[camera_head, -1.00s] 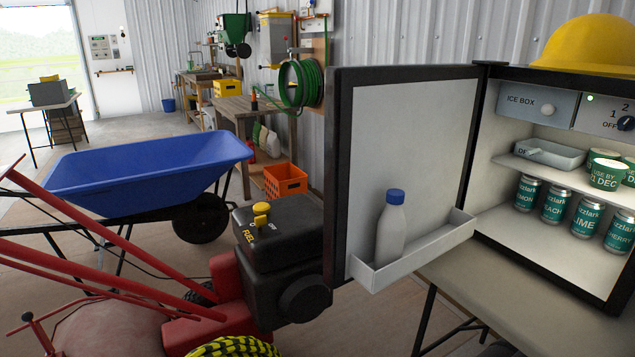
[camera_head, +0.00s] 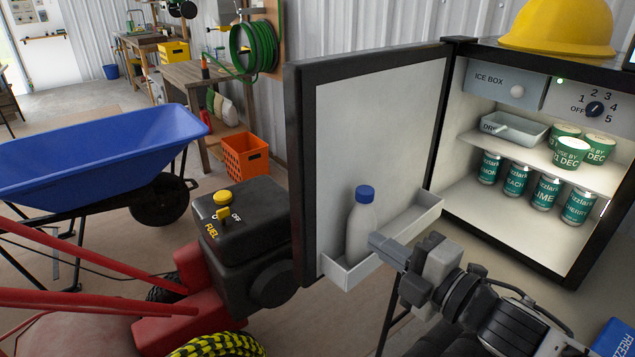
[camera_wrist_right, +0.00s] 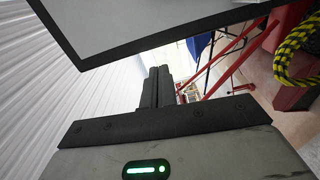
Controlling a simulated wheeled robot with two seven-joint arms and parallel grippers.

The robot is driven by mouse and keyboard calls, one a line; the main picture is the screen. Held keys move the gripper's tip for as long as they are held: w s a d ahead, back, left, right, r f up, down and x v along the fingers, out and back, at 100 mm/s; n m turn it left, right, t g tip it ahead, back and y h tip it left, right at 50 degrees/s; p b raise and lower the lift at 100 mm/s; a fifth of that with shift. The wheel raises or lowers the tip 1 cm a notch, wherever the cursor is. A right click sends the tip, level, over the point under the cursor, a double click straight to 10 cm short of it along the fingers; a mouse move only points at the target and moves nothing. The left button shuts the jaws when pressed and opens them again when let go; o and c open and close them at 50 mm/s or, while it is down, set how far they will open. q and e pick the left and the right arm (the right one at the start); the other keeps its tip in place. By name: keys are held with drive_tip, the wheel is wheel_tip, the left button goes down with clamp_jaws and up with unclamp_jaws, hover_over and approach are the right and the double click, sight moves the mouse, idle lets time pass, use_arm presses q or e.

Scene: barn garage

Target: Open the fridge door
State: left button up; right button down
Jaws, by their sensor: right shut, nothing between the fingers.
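The small fridge (camera_head: 452,138) stands open on a table at the right in the head view. Its door (camera_head: 374,150) is swung wide out to the left, with a white inner face, a dark rim and a door shelf (camera_head: 384,241) holding a white bottle with a blue cap (camera_head: 361,224). My right gripper (camera_head: 380,244) is shut and empty, and overlaps the front of the door shelf in the picture; I cannot tell whether it touches. In the right wrist view its closed fingers (camera_wrist_right: 157,85) point toward the door's dark-rimmed panel (camera_wrist_right: 130,25). My left gripper is not in view.
Inside the fridge are several green cans (camera_head: 546,193), white-green tubs (camera_head: 572,152) and a tray (camera_head: 514,128). A yellow hard hat (camera_head: 560,27) sits on top. A red machine with a black engine (camera_head: 245,235) and a blue wheelbarrow (camera_head: 90,150) stand left of the door.

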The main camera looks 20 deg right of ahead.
drive_tip(key=r+n, duration=0.1)
drive_tip(key=p, duration=0.2)
approach(308, 192)
drive_tip(key=x, duration=0.6)
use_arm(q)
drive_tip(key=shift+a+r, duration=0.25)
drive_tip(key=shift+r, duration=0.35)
use_arm(e)
drive_tip(key=shift+w+a+f, duration=0.1)
drive_tip(key=shift+w+a, duration=0.05)
drive_tip(key=shift+w, duration=0.3)
